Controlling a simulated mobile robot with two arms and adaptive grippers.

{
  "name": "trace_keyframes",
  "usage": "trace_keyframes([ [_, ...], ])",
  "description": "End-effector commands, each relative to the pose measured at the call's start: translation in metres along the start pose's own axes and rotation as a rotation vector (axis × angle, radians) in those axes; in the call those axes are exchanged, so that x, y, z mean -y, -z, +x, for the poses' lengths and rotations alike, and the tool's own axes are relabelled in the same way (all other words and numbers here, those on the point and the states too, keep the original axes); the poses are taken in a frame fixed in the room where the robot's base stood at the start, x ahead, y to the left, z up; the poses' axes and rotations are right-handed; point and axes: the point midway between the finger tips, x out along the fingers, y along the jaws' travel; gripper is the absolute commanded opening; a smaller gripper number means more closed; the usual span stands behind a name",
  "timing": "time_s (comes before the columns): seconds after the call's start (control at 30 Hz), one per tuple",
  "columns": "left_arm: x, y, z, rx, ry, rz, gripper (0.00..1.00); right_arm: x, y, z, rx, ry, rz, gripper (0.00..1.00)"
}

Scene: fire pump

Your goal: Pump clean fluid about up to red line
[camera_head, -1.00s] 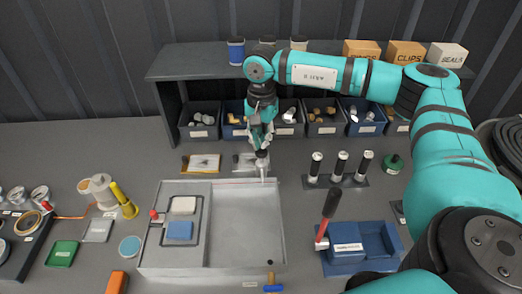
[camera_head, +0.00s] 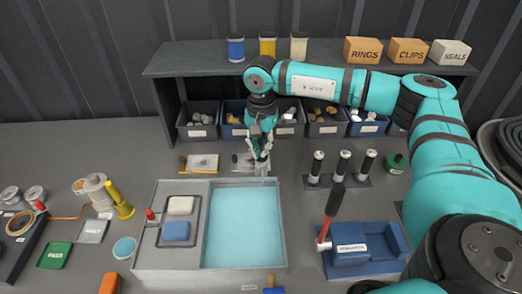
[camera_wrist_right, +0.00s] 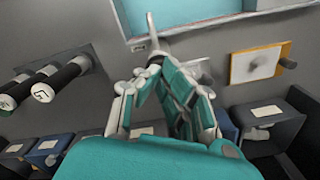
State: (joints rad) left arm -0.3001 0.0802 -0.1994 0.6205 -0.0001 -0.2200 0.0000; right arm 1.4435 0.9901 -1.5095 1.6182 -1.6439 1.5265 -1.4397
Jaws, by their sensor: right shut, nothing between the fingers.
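The grey basin (camera_head: 282,235) in the middle of the bench holds light blue fluid (camera_head: 240,225) in its right compartment. A pale spout (camera_head: 263,168) stands at the back edge of the basin; in the wrist view it (camera_wrist_right: 150,35) rises just beyond my fingertips. My right gripper (camera_head: 261,155) is shut and empty, close to the spout; I cannot tell whether it touches it. The fluid also shows in the wrist view (camera_wrist_right: 180,14). I cannot make out a red line. My left gripper is not in view.
Small bins (camera_head: 325,122) line the back under a shelf (camera_head: 200,62) with jars and boxes. Black cylinders (camera_head: 343,163) stand to the right of the basin. A blue tray (camera_head: 375,262) lies front right. A sponge, cards and a yellow flashlight-like item (camera_head: 120,203) lie left.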

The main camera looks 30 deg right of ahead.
Motion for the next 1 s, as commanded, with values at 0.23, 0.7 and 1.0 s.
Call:
trace_keyframes([
  [0.23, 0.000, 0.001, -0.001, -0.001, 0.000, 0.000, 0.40, -0.001, -0.001, 0.002, 0.003, -0.006, -0.002, 0.00],
  [0.7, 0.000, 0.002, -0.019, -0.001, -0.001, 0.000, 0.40, -0.001, -0.001, -0.029, 0.003, -0.005, -0.002, 0.00],
  [1.0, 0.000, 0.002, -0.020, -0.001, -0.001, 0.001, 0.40, -0.001, -0.001, -0.034, 0.001, -0.004, -0.001, 0.00],
])
